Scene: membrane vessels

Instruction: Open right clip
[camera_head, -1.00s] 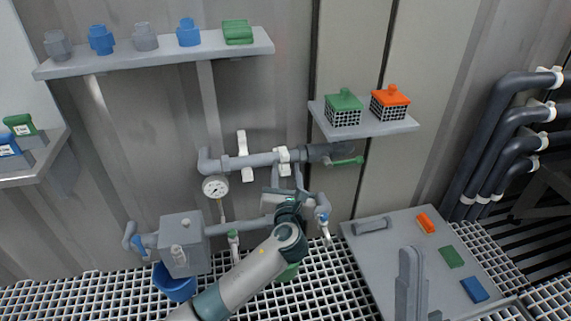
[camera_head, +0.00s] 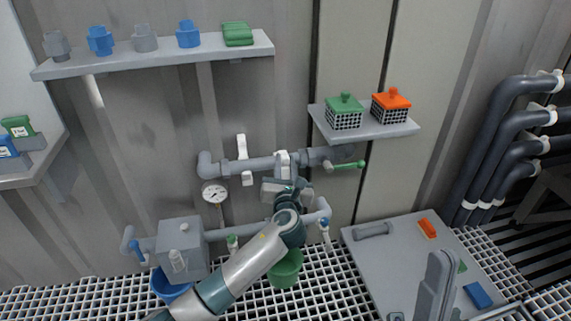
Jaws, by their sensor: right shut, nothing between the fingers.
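Two white clips sit on the upper grey pipe (camera_head: 222,165). The left clip (camera_head: 242,146) has one piece sticking up above the pipe and another below it. The right clip (camera_head: 282,158) stands upright at the pipe, its lower part partly hidden by my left gripper. My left gripper (camera_head: 283,181) is directly below the right clip, close to or touching it; its fingers are too small and covered to tell open from shut. My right gripper (camera_head: 439,258) is shut and empty, in front of the grey board at the lower right, far from the clips.
A pressure gauge (camera_head: 214,192) hangs left of my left arm. A green-handled valve (camera_head: 347,165) is right of the clips. A green bucket (camera_head: 286,270) and a blue bucket (camera_head: 166,287) are below. A shelf (camera_head: 373,131) holds two caged, lidded vessels above right.

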